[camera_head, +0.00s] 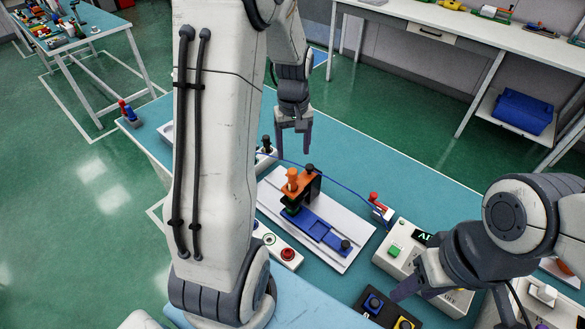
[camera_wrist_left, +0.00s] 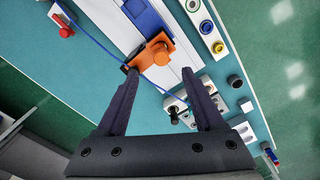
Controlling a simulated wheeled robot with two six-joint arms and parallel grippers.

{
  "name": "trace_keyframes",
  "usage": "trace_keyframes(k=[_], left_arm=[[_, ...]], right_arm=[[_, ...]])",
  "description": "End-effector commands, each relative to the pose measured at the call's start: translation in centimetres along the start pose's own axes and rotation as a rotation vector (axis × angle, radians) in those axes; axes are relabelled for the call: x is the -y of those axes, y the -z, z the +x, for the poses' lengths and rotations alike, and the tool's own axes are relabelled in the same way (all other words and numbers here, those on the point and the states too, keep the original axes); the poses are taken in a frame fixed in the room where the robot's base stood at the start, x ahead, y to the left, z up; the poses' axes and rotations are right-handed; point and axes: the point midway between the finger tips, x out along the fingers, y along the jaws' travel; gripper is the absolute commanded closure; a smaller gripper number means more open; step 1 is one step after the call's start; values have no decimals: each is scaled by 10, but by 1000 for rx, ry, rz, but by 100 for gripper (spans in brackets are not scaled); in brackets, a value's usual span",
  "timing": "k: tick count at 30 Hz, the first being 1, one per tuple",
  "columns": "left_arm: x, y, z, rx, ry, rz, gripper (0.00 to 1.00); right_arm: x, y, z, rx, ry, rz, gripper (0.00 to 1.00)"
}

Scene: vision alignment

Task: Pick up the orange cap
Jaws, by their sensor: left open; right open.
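The orange cap (camera_head: 292,178) is a small upright cylinder beside an orange bracket (camera_head: 305,187) on the blue fixture in the head view. In the left wrist view its round top (camera_wrist_left: 160,54) shows against the orange bracket, just beyond the fingertips. My left gripper (camera_head: 293,127) points down, open and empty, above and behind the fixture. Its two dark fingers (camera_wrist_left: 160,76) are spread in the left wrist view, with the cap between their lines but apart from them. My right gripper (camera_head: 430,276) is open at the lower right, away from the cap, partly hidden by its own wrist.
The blue fixture (camera_head: 322,232) sits on a white plate (camera_head: 272,203). A blue cable (camera_head: 335,180) runs behind it to a red-topped switch (camera_head: 378,208). A control box (camera_head: 395,250) stands right, and a red button box (camera_head: 288,254) stands left. Black knobs stand near my left gripper.

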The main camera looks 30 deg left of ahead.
Motion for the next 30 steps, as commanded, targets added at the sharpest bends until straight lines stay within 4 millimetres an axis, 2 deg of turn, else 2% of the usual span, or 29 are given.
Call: trace_keyframes(k=[3, 11, 18, 27, 28, 30], left_arm=[[0, -1, 16, 3, 2, 1, 31], [2, 0, 36, 4, 2, 2, 31], [3, 1, 69, 3, 1, 2, 31], [2, 2, 76, -1, -1, 3, 31], [2, 2, 76, -1, -1, 3, 35], [2, 2, 76, -1, -1, 3, 61]], right_arm=[[0, 0, -4, 0, 0, 0, 50], [1, 1, -14, 0, 0, 0, 50], [2, 1, -26, 0, 0, -3, 50], [2, 1, -26, 0, 0, -3, 50], [2, 1, -26, 0, 0, -3, 50], [2, 1, -26, 0, 0, -3, 50]])
